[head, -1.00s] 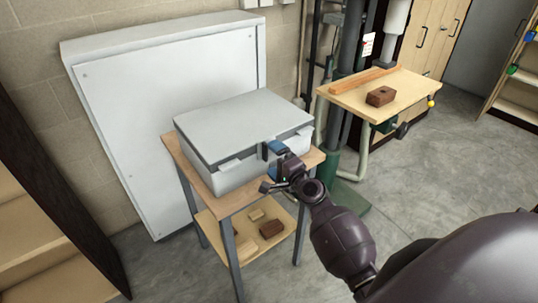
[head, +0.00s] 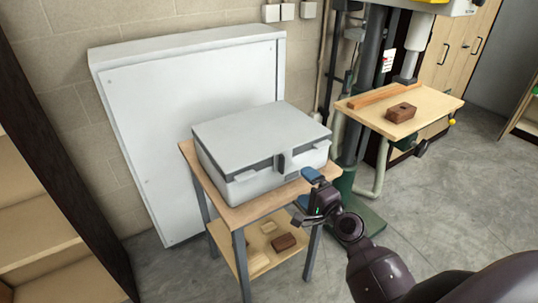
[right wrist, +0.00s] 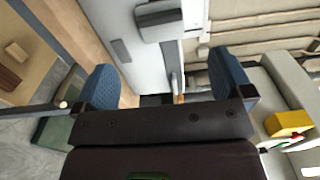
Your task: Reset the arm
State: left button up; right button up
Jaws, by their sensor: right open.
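My right gripper (head: 312,194) is open and empty at the front right of the small wooden table in the head view. It is apart from the grey case. In the right wrist view its two blue finger pads (right wrist: 163,85) stand wide apart. The grey case (head: 262,140) is shut and lies on the table top (head: 228,213). A dark latch shows on its front, and a light grey latch of the case (right wrist: 158,20) shows in the right wrist view. My left gripper is not in view.
The lower shelf (head: 226,240) of the table holds several wooden blocks. A large white panel (head: 190,90) leans on the wall behind. A drill press table (head: 440,103) with a brown block (head: 400,112) stands at the right. Shelves (head: 35,210) stand at the left.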

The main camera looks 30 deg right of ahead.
jog(key=s+a+f+n+g, duration=0.3)
jog(key=s+a+f+n, duration=0.1)
jog(key=s+f+n, duration=0.3)
jog(key=s+a+f+n+g+h, duration=0.1)
jog(key=s+a+f+n+g, duration=0.2)
jog(key=s+f+n, duration=0.5)
jog(key=s+a+n, duration=0.1)
jog(key=s+n, duration=0.2)
jog(key=shift+s+a, duration=0.35)
jog(key=shift+f, duration=0.1)
jog(key=shift+c, duration=0.4)
